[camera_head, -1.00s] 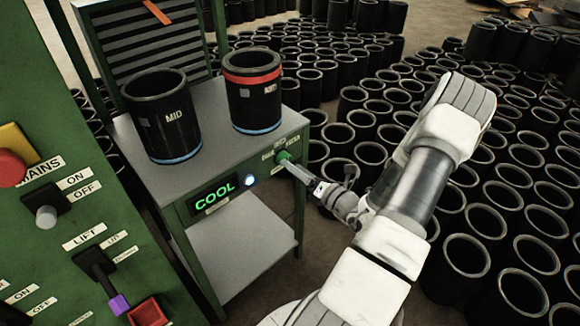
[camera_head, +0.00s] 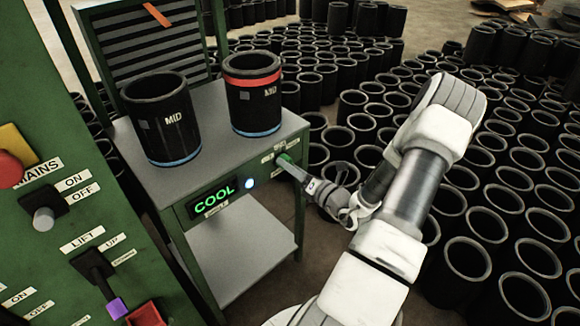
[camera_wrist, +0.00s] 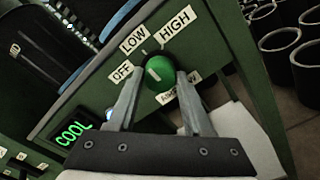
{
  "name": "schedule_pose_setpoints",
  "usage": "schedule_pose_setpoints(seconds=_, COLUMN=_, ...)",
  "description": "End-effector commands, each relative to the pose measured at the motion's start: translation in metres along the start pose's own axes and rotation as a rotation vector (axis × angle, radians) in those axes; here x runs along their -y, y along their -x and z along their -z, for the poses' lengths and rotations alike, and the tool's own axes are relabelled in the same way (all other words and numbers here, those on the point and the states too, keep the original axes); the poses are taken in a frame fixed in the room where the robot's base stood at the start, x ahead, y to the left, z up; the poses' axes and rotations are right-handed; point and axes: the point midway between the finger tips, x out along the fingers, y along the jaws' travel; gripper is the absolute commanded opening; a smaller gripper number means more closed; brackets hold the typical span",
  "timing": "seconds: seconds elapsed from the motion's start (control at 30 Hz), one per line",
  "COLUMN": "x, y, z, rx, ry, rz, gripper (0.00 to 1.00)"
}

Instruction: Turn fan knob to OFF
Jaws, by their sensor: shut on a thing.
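The green round fan knob (camera_wrist: 160,72) sits on the front of the grey-topped green bench, with OFF, LOW and HIGH labels around its upper side in the wrist view. A short white mark shows on its face; I cannot tell for sure which label it points to. My gripper (camera_wrist: 160,82) has one finger on each side of the knob and is shut on it. In the head view my gripper (camera_head: 300,172) reaches in from the right, and the knob (camera_head: 285,160) is partly hidden by the fingers. The OFF label (camera_wrist: 121,72) is left of the knob.
A green COOL display (camera_head: 214,200) and a lit white lamp (camera_head: 249,183) are left of the knob. Two black sleeves (camera_head: 163,120) (camera_head: 252,95) stand on the bench top. Many black sleeves crowd the floor behind and right. A green control panel (camera_head: 60,220) is at left.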

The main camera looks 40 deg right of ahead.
Motion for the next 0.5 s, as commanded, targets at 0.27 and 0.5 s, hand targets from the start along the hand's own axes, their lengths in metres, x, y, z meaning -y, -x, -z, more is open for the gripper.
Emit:
schedule_pose_setpoints(seconds=0.27, x=-0.0001, y=0.0003, z=0.0002, rx=-0.001, ry=0.021, rz=0.0, gripper=0.0)
schedule_pose_setpoints(seconds=0.5, x=-0.0006, y=0.0, z=0.0005, rx=-0.002, ry=0.131, rz=0.0, gripper=0.0)
